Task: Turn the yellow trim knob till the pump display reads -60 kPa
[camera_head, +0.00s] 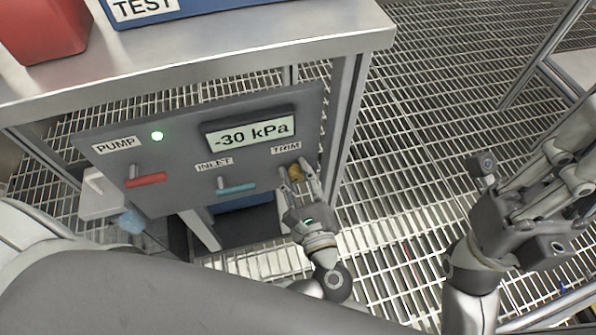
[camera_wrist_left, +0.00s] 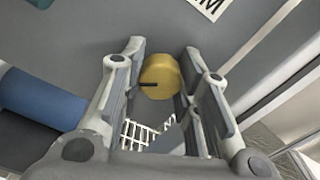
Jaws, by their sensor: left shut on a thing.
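The yellow trim knob (camera_head: 296,173) is on the grey pump panel (camera_head: 180,190), below the TRIM label. My left gripper (camera_head: 303,178) is shut on it, one finger on each side. In the left wrist view the knob (camera_wrist_left: 160,77) is between the fingers (camera_wrist_left: 160,85), and its dark mark points left. The pump display (camera_head: 252,130) reads -30 kPa. My right gripper (camera_head: 570,150) is at the right, away from the panel and above the grating. Its fingers run to the picture edge, so its opening is unclear.
A red lever (camera_head: 146,180) and a teal INLET lever (camera_head: 237,188) are on the panel. A green lamp (camera_head: 157,136) is lit beside PUMP. Above is a steel bench (camera_head: 290,40) with a red object (camera_head: 45,28) and a blue TEST box (camera_head: 215,6). Open grating lies right.

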